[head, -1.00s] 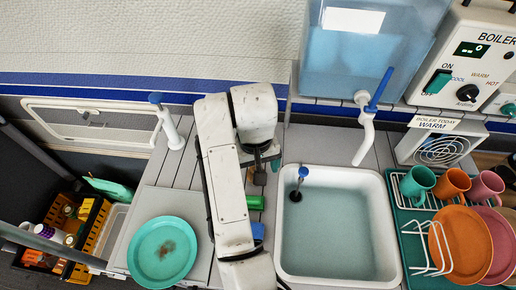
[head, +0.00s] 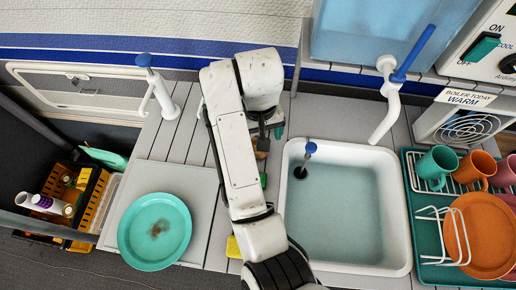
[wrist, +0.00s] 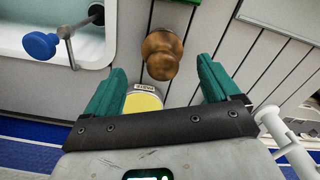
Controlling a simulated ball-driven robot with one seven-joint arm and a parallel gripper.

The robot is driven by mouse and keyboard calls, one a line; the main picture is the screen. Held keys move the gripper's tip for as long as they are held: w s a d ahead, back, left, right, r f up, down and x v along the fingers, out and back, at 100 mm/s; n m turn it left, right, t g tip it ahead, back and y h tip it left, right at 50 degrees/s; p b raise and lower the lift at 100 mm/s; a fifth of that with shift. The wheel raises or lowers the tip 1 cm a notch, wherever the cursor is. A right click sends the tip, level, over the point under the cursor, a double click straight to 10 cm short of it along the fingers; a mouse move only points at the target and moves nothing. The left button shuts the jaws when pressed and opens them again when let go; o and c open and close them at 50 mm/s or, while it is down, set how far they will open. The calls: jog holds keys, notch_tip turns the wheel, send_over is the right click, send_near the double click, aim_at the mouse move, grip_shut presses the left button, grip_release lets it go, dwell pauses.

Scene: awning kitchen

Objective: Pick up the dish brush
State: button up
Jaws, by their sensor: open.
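A turned wooden knob (wrist: 162,56), which looks like the handle of the dish brush, lies between the fingers in the wrist view. In the head view a small brown part of it (head: 262,146) shows just below my gripper (head: 266,128), partly hidden by the arm. My gripper's teal fingers (wrist: 161,68) are open, one on each side of the knob with gaps; they are not closed on it. The brush's bristles are not visible. A yellow round item with a small label (wrist: 143,101) shows near the gripper base, partly hidden.
The water-filled sink (head: 345,215) is right of the arm, with a blue-topped plug lever (head: 310,148) and a tap (head: 390,95). A teal plate (head: 154,231) sits left. A green item (head: 263,180) and yellow item (head: 233,247) lie beside the arm. A dish rack (head: 430,225) stands right.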

jog(key=shift+s+a+f, duration=0.1)
jog(key=shift+s+f, duration=0.05)
jog(key=shift+f, duration=1.05)
jog(key=shift+s+f, duration=0.1)
jog(key=shift+f, duration=1.05)
jog(key=shift+c, duration=0.5)
jog(key=c, duration=1)
jog(key=shift+r, duration=0.1)
